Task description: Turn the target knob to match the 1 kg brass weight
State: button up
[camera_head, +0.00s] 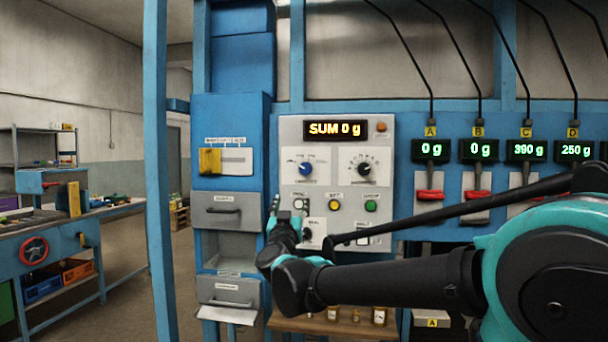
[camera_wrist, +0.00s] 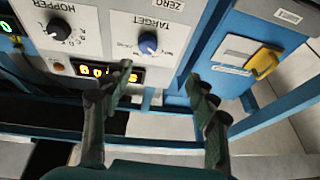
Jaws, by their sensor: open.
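The blue target knob (camera_head: 305,169) sits at the upper left of the pale control panel (camera_head: 288,135), with a white pointer mark. In the wrist view, upside down, the knob (camera_wrist: 148,43) appears just beyond my fingertips, apart from them. My gripper (camera_head: 275,207) is in front of the panel's lower left edge in the head view. In the wrist view my gripper (camera_wrist: 158,78) is open, with nothing between its fingers. Small brass-coloured weights (camera_head: 379,316) stand on a wooden shelf below the panel; their markings are too small to read.
A black hopper knob (camera_head: 365,168) sits right of the target knob. The display (camera_head: 335,130) reads "SUM 0 g". Yellow (camera_head: 334,206) and green (camera_head: 371,206) buttons lie below. A blue cabinet with a yellow handle (camera_head: 210,161) stands left. Several scale readouts (camera_head: 431,151) are at right.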

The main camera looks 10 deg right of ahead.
jog(key=r+m+h, duration=0.1)
jog(key=h, duration=0.1)
send_near(305, 170)
jog(key=x, duration=0.8)
jog(key=shift+w+r, duration=0.15)
jog(key=shift+w, duration=0.15)
jog(key=c, duration=1.1)
